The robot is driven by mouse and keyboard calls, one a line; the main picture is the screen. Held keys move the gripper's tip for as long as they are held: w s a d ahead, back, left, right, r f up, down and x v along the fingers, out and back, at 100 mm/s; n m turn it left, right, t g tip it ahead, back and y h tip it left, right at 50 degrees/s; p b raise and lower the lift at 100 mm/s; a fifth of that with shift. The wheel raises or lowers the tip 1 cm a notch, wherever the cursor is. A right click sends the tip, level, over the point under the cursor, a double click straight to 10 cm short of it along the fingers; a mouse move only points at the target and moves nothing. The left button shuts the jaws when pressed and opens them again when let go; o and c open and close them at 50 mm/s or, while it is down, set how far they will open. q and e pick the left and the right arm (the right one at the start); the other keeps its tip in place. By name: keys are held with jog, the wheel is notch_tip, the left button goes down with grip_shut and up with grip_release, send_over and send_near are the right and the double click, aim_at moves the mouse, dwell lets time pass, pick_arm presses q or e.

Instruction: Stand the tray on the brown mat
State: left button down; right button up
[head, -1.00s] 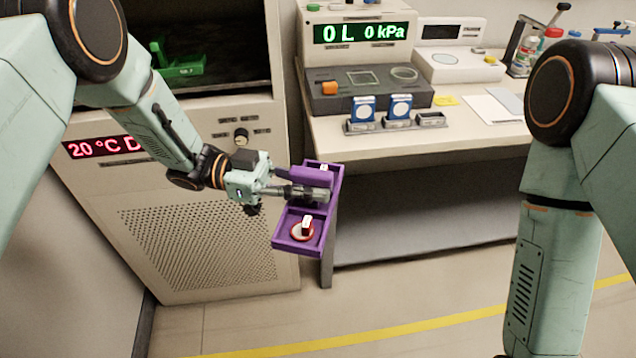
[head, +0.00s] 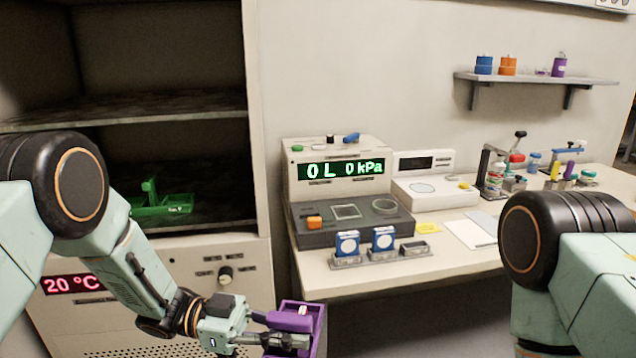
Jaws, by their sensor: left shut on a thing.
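The purple tray (head: 316,322) is at the bottom of the head view, partly cut off by the picture's lower edge. A small white item (head: 303,311) shows in its far part. My left gripper (head: 290,329) is shut on the tray's raised purple middle part and holds the tray in the air in front of the bench. No brown mat can be made out in this view. My right arm comes in at the right, but its gripper is outside the picture.
The bench (head: 350,281) carries a pressure device (head: 345,205), a white instrument (head: 436,191) and small blue-labelled boxes (head: 382,240). A green tray (head: 165,203) is inside the open cabinet at left. A wall shelf (head: 535,79) holds jars. Bare bench lies along the front edge.

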pick_arm(q)
jog(key=n+t, duration=0.1)
jog(key=t, duration=0.1)
jog(key=a+n+t, duration=0.1)
jog(key=t, duration=0.1)
jog(key=shift+w+a+n, duration=0.1)
jog(key=shift+a+n, duration=0.1)
jog(key=shift+n, duration=0.2)
jog(key=s+a+f+n+t+y, duration=0.2)
jog(key=s+a+n+t+y, duration=0.2)
jog(key=a+n+t+y, duration=0.5)
jog(key=a+n+t, duration=0.2)
jog(key=a+t, duration=0.1)
jog(key=t, duration=0.2)
jog(key=shift+a+f+t, duration=0.15)
jog(key=shift+a+t, duration=0.1)
jog(key=shift+t, duration=0.05)
